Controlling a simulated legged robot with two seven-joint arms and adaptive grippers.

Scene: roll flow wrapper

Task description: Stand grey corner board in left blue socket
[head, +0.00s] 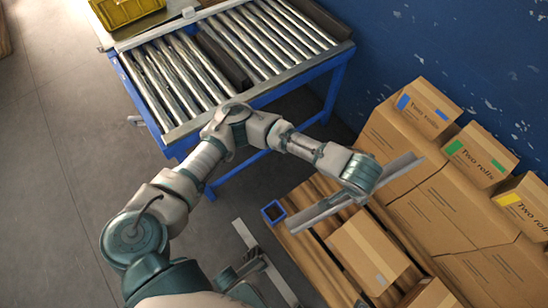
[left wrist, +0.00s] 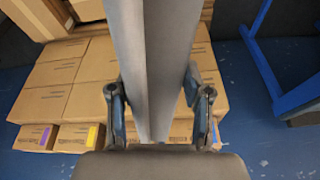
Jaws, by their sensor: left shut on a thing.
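The grey corner board (head: 325,208) is a long angled strip held tilted over the pallet's near-left part in the head view. In the left wrist view the board (left wrist: 152,70) runs between the two fingers of the left gripper (left wrist: 158,108). The blue socket (head: 264,209) is a small square frame at the pallet's left corner. The board's lower left end appears close to it in the picture; I cannot tell the height between them.
A wooden pallet (head: 305,196) carries a carton (head: 368,252). Stacked cartons (head: 452,205) and smaller "Two rolls" boxes (head: 428,108) stand at the right by the blue wall. A blue-framed roller conveyor (head: 180,80) with a yellow bin (head: 122,10) stands behind.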

